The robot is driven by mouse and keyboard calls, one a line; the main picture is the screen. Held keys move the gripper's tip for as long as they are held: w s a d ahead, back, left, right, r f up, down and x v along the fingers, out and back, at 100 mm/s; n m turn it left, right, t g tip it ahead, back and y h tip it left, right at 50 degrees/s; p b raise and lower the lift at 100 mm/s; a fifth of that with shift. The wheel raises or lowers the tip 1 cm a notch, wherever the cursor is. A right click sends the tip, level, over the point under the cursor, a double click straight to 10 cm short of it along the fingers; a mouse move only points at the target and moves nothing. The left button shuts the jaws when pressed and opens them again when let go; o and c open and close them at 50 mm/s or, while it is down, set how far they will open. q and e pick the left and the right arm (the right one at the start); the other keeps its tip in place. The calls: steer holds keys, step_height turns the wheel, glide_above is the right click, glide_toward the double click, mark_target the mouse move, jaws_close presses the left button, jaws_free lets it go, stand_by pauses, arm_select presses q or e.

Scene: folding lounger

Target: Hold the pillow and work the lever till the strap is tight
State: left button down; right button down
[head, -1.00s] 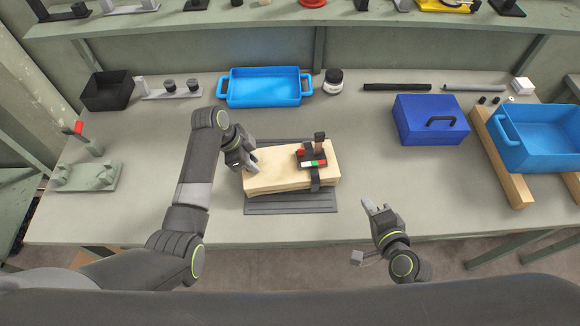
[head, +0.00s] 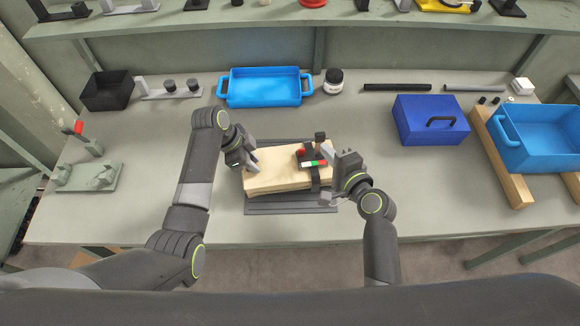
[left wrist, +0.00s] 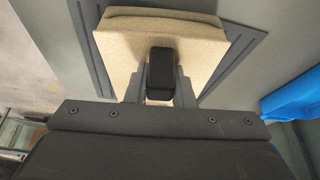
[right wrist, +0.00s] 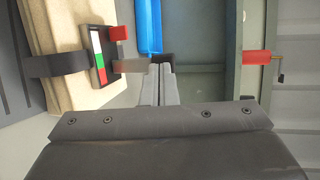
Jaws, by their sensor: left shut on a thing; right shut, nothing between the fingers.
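The pillow, a pale beige block (head: 268,180), lies on a dark grey mat (head: 290,208). A dark strap (head: 315,185) crosses it near its right end, with a dark buckle carrying a white, green and red strip (right wrist: 98,58). The lever (right wrist: 130,63) sticks out from the buckle and has a dark end (head: 320,136). My left gripper (head: 248,168) is shut on a black grip (left wrist: 160,72) at the pillow's left end. My right gripper (head: 328,153) is shut and empty, its fingertips close by the lever's end; I cannot tell whether they touch.
A blue tray (head: 264,101) and a jar (head: 333,81) stand behind the pillow. A dark blue box (head: 430,136) and a blue bin on wooden bars (head: 508,180) stand at the right. A clamp-like fixture (head: 88,175) is at the left.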

mark_target(324, 140)
steer(key=shift+w+a+f, duration=0.1)
steer(key=shift+w+f, duration=0.1)
steer(key=shift+w, duration=0.45)
steer(key=shift+w+a+f, duration=0.15)
steer(key=shift+w+f, duration=0.1)
steer(key=shift+w, duration=0.75)
steer(key=shift+w+a+f, duration=0.1)
steer(key=shift+w+f, duration=0.15)
steer(key=shift+w, duration=0.7)
steer(key=shift+s, duration=0.15)
steer(key=shift+s+d+r, duration=0.15)
steer(key=shift+s+r, duration=0.15)
steer(key=shift+s, duration=0.6)
steer(key=shift+s+d+r, duration=0.1)
steer(key=shift+s+r, duration=0.15)
steer(key=shift+s, duration=0.65)
